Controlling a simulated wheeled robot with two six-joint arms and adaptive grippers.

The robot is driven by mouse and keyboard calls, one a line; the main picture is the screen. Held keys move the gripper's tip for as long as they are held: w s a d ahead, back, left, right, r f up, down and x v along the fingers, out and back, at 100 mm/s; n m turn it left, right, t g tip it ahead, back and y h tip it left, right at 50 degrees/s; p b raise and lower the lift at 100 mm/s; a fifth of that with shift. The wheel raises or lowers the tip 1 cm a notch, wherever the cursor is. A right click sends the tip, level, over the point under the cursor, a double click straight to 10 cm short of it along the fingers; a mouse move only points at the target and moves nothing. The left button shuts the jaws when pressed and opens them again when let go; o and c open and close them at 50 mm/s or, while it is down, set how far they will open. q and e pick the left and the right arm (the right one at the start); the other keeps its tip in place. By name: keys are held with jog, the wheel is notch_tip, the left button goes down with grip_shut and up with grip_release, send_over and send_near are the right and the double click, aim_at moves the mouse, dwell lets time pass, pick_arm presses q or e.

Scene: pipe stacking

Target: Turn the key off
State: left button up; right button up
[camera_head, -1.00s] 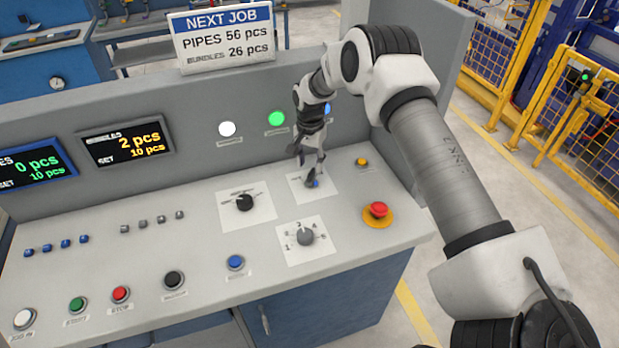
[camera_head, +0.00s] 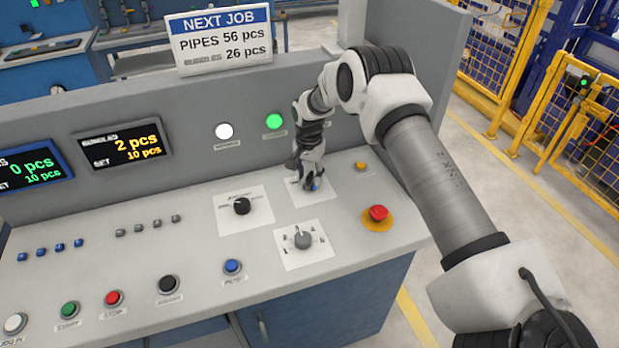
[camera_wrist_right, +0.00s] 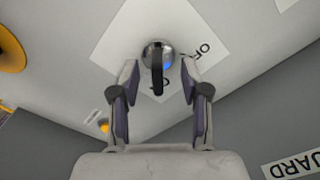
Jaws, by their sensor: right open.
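The key switch (camera_wrist_right: 158,55) is a round metal lock with a dark key standing in it and a blue glint, on a white plate (camera_wrist_right: 120,45) marked OFF and, partly hidden, another label. My right gripper (camera_wrist_right: 160,75) is open, its two fingers on either side of the key, with gaps visible on both sides. In the head view my right gripper (camera_head: 310,183) points down over the key's plate and mostly hides the key; a bit of blue shows there. My left gripper is not in view.
A black rotary knob (camera_head: 241,206) is left of the key plate and a grey selector knob (camera_head: 303,240) in front. A red emergency button (camera_head: 378,213) is at the right. The upright panel with a green lamp (camera_head: 274,122) rises behind.

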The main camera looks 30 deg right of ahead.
jog(key=shift+w+f+b, duration=0.1)
jog(key=shift+f+b, duration=0.2)
jog(key=shift+f, duration=0.55)
jog(key=shift+r, duration=0.25)
jog(key=shift+s+p, duration=0.25)
jog(key=shift+p, duration=0.15)
grip_shut()
